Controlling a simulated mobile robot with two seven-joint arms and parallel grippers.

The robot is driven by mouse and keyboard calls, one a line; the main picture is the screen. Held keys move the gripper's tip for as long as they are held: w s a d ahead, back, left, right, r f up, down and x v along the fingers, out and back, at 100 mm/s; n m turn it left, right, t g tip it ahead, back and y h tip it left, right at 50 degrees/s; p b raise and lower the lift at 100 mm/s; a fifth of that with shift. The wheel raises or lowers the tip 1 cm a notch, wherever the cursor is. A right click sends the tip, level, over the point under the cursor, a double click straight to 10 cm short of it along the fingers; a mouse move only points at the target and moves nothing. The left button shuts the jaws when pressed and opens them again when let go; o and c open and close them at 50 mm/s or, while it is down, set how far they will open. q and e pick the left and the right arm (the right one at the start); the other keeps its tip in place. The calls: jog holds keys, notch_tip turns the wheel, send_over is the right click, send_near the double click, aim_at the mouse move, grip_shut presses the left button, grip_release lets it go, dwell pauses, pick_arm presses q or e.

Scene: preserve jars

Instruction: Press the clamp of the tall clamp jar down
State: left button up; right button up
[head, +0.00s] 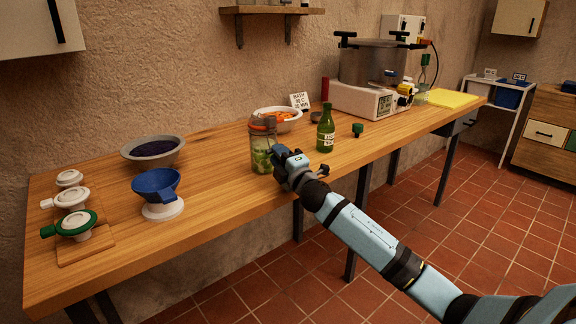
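The tall clamp jar (262,158) stands upright near the front edge of the wooden table, with green contents and an orange-red band near its top. Its clamp is too small to make out, so I cannot tell whether it is up or down. My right gripper (281,153) is at the jar's right side, its tip close to the glass and below the lid. I cannot tell whether it touches the jar or how far its fingers are apart. My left gripper is out of view.
A green bottle (326,134) and a small green-capped item (358,129) stand to the right. A bowl of orange pieces (291,116) is behind the jar. A blue funnel (156,184), a dark-filled bowl (132,152) and a board with lids (104,242) are left.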

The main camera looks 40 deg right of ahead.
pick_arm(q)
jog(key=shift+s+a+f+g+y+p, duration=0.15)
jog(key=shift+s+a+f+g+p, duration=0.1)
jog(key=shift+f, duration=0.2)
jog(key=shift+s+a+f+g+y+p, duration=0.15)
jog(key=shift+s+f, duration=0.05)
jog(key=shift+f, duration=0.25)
pick_arm(e)
jog(key=v, duration=1.3)
jog(key=shift+s, duration=0.25)
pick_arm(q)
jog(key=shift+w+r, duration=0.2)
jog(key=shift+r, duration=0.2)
